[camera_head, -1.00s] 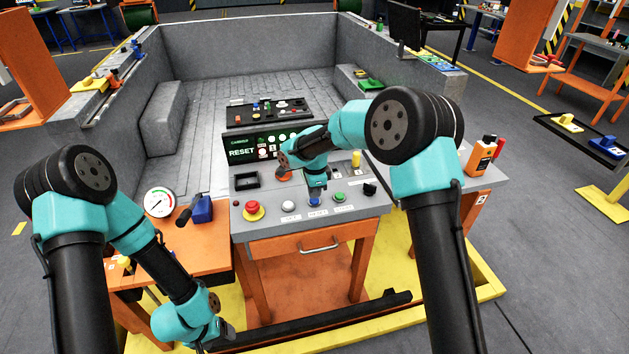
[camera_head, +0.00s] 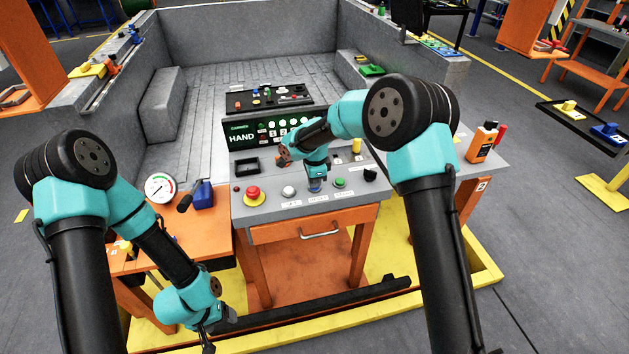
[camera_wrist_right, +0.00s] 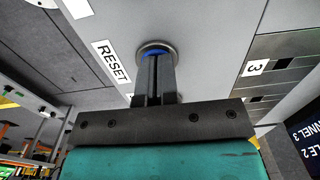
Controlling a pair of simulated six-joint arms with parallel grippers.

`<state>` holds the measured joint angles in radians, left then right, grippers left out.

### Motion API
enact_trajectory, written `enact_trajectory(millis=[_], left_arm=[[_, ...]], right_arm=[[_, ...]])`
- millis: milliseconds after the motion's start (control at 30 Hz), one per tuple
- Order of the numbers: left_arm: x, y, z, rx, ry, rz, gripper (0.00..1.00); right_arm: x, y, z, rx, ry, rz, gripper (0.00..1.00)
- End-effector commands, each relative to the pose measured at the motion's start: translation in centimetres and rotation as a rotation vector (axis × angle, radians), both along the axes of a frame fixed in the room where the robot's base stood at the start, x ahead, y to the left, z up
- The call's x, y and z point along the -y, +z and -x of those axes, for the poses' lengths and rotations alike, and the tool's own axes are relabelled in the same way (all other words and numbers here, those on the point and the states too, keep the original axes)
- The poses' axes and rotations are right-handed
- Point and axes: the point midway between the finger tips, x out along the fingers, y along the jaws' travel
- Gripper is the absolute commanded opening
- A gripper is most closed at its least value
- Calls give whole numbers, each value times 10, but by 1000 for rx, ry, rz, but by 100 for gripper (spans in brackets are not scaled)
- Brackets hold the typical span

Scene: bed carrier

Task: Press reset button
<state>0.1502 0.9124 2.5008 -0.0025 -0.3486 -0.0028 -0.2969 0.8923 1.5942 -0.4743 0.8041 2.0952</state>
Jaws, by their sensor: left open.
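The blue reset button (camera_wrist_right: 153,53) shows as a blue patch in a round metal collar in the right wrist view, beside a RESET label (camera_wrist_right: 111,62). My right gripper (camera_wrist_right: 154,64) has its two fingers together, with the tips right at the button and covering most of it. Whether the button is pushed in is hidden. In the head view, my right gripper (camera_head: 315,186) points down at the console. My left gripper (camera_head: 220,322) is open and empty, low beside the orange bench, away from the console.
The grey console (camera_head: 272,211) carries a red mushroom button (camera_head: 253,192), a white button (camera_head: 288,192) and a green button (camera_head: 339,183). Behind stands a display (camera_head: 242,138) reading HAND. A gauge (camera_head: 160,187) and blue vise (camera_head: 203,195) sit on the left bench.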

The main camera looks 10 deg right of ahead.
Motion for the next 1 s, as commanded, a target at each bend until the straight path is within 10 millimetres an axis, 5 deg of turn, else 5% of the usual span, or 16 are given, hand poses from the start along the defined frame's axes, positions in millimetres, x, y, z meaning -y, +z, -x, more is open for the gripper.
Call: enact_trajectory(millis=[33,267,1000], left_arm=[[0,0,0,0,0,0,72],[0,0,0,0,0,0,72],[0,0,0,0,0,0,72]], right_arm=[[2,-13,6,-25,-2,5,0],[2,2,5,-21,-3,5,0],[0,134,1,2,-1,1,0]])
